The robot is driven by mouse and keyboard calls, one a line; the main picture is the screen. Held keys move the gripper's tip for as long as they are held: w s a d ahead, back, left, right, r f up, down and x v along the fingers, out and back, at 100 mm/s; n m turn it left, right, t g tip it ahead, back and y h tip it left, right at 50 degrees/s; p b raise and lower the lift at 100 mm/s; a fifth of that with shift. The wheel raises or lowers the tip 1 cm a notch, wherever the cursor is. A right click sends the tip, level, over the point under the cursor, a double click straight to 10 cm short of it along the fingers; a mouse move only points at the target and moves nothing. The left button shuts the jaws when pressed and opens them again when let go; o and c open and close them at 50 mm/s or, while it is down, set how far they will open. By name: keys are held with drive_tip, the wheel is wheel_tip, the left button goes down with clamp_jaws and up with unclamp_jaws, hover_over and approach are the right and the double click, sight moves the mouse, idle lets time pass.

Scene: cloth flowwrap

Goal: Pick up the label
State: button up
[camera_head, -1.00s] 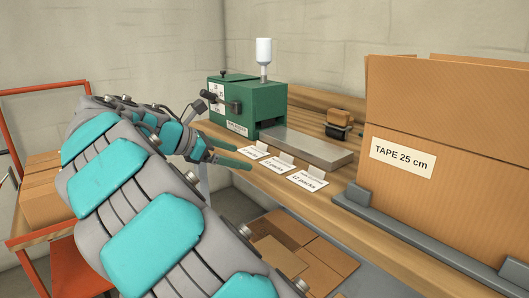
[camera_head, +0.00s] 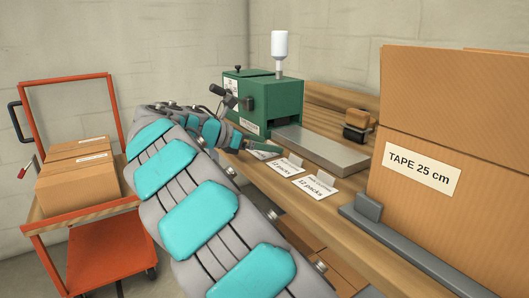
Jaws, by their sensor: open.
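Several small white printed labels stand in a row along the front edge of the workbench: a near one (camera_head: 315,186) reading "12 packs", a middle one (camera_head: 286,166), and a far one (camera_head: 262,155) that is partly hidden. My gripper (camera_head: 264,147) is beside the far label, in front of the green machine.
The green machine (camera_head: 275,108) with a white bottle on top and a grey metal plate (camera_head: 325,150) stands behind the labels. A tape dispenser (camera_head: 357,125) sits further right. A large carton (camera_head: 460,110) marked "TAPE 25 cm" stands right. A red cart (camera_head: 110,262) holds boxes at left.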

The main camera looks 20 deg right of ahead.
drive_tip(key=shift+w+d+f, duration=0.1)
drive_tip(key=shift+d+f, duration=0.05)
drive_tip(key=shift+d, duration=0.25)
drive_tip(key=c, duration=1.4)
drive_tip(key=shift+r, duration=0.2)
